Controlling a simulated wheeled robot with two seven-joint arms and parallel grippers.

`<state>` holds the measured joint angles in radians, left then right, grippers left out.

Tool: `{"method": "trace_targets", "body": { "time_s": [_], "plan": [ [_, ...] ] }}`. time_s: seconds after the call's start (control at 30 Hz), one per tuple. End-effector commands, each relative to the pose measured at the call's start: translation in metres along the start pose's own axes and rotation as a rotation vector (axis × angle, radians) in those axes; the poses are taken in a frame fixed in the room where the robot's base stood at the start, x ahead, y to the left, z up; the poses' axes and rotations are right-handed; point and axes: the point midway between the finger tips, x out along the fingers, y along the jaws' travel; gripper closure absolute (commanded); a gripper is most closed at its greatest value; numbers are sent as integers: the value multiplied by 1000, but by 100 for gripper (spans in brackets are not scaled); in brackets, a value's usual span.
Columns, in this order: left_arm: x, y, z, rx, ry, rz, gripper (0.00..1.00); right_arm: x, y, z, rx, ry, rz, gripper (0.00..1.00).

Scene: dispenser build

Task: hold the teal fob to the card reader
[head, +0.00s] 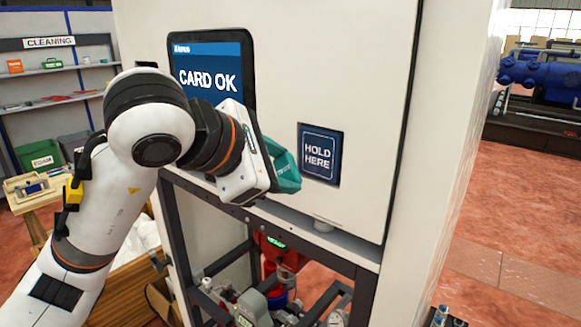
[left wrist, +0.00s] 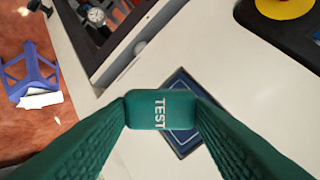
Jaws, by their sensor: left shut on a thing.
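The teal fob (left wrist: 145,110) carries the word TEST in the left wrist view. My left gripper (left wrist: 162,108) is shut on it, with one green finger on each side. The card reader (head: 320,153) is a dark blue square marked HOLD HERE on the white cabinet front. In the head view my left gripper (head: 284,168) is just left of the reader, and the fob is hidden or cannot be told from the fingers. In the wrist view the fob overlaps the reader (left wrist: 188,140); the gap between them cannot be told. The screen (head: 212,75) reads CARD OK.
The white cabinet (head: 360,60) stands on a dark frame (head: 330,258) with machine parts below. Shelves marked CLEANING (head: 60,70) are at the left. Blue machinery (head: 545,75) is at the far right. The red floor (head: 500,230) at right is mostly clear.

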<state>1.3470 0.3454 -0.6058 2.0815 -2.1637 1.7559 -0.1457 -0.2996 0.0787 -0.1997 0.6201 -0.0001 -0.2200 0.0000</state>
Motion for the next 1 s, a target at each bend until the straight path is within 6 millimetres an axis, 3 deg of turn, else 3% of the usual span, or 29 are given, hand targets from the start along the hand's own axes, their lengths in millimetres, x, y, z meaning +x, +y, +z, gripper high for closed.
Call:
{"method": "trace_targets", "body": {
  "time_s": [0.6,1.0],
  "plan": [
    [-48,22,22,1,-1,-2,81,20,0,-2,0,0,0,6],
    [-45,21,28,-10,-13,-10,81,20,0,-2,-1,0,0,6]
  ]
}}
